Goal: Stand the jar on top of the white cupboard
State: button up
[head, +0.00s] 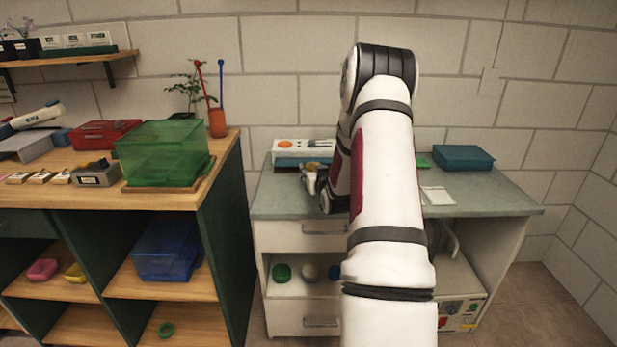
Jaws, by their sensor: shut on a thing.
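The white cupboard (283,235) stands against the wall, with a grey-green top, drawers and open shelves. My gripper (311,180) is over the left part of its top, partly hidden by my own arm. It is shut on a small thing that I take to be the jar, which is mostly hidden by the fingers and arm. I cannot tell whether the jar touches the top.
A white box with an orange dot (303,147) stands behind my gripper. A teal box (463,157) and a white card (437,196) lie on the right of the top. The wooden bench at left holds a green bin (162,150). My arm hides the top's middle.

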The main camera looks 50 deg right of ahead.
jog(key=x, duration=0.4)
jog(key=shift+w+d+r, duration=0.1)
jog(key=shift+w, duration=0.2)
jog(key=shift+f, duration=1.7)
jog(key=shift+f+b, duration=0.1)
jog(key=shift+b, duration=0.25)
jog(key=o, duration=1.3)
jog(key=shift+f, duration=0.1)
jog(key=shift+o, duration=0.2)
